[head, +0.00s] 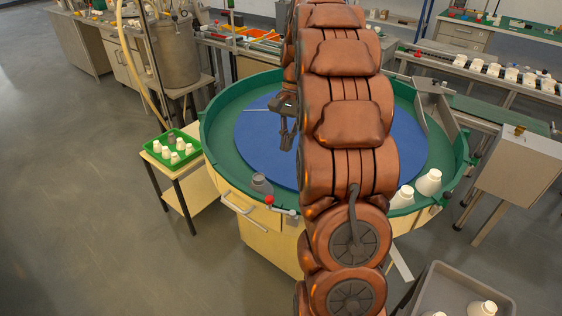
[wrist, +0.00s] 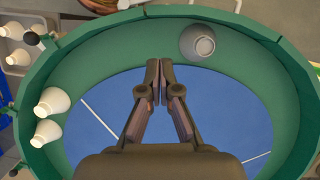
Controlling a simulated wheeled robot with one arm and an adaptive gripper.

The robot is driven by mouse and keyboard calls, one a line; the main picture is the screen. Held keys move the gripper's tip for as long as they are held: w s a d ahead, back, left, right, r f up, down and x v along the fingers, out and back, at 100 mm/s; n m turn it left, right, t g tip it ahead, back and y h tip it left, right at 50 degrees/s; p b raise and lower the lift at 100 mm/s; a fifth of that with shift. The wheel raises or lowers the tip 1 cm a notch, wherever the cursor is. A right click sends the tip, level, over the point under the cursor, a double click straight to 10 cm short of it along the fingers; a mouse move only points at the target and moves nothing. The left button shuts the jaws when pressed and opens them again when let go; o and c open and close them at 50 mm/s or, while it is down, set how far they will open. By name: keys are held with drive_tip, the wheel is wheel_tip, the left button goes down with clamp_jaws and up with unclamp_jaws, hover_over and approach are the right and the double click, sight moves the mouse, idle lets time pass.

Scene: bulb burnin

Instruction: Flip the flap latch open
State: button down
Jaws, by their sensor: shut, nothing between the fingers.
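A small lever with a red knob (head: 269,200) sits on the near outer rim of the round green table (head: 222,160). I cannot tell whether this is the flap latch, and no part is clearly shown as the latch. A grey angled metal plate (head: 437,112) stands at the table's right side. My gripper (head: 286,140) is over the blue disc in the middle of the table, behind and above the red knob and apart from it. In the wrist view my gripper (wrist: 160,65) has its fingertips together and nothing between them. My arm hides the middle of the table.
A grey bulb (head: 262,184) stands on the near green rim, left of my arm. Two white bulbs (head: 428,182) lie on the right rim. A green crate (head: 172,149) of bulbs is on a side stand. A grey bin (head: 440,280) is at lower right. Floor at left is clear.

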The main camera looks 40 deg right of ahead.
drive_tip(key=shift+s+a+f+p, duration=0.5)
drive_tip(key=shift+a+f, duration=0.55)
drive_tip(key=shift+f, duration=0.6)
drive_tip(key=shift+s+a+f+p, duration=0.5)
drive_tip(key=shift+a+f, duration=0.5)
drive_tip(key=shift+f, duration=0.6)
drive_tip(key=shift+s+a+f+p, duration=0.45)
drive_tip(key=shift+a+f, duration=0.6)
drive_tip(key=shift+f, duration=0.6)
